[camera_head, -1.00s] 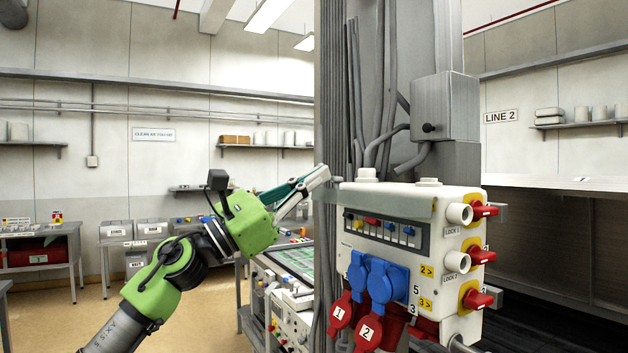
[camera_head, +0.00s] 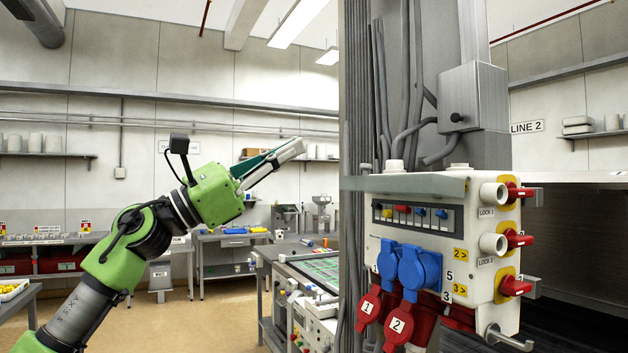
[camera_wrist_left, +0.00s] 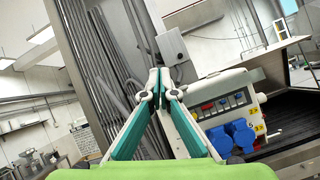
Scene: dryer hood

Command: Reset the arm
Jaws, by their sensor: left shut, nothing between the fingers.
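My left arm comes in from the lower left in the head view, with green joints. My left gripper (camera_head: 296,148) is raised and points up to the right, apart from the grey column. Its fingers are shut and empty; in the left wrist view the fingertips (camera_wrist_left: 160,80) meet in front of the column and its conduits. My right gripper does not show in either view.
A socket box (camera_head: 445,225) with blue and red sockets and red rotary handles is mounted on the grey column (camera_head: 380,90). A bench with a green panel (camera_head: 318,268) stands left of it. Worktables (camera_head: 235,245) line the back wall. The floor (camera_head: 190,320) between is clear.

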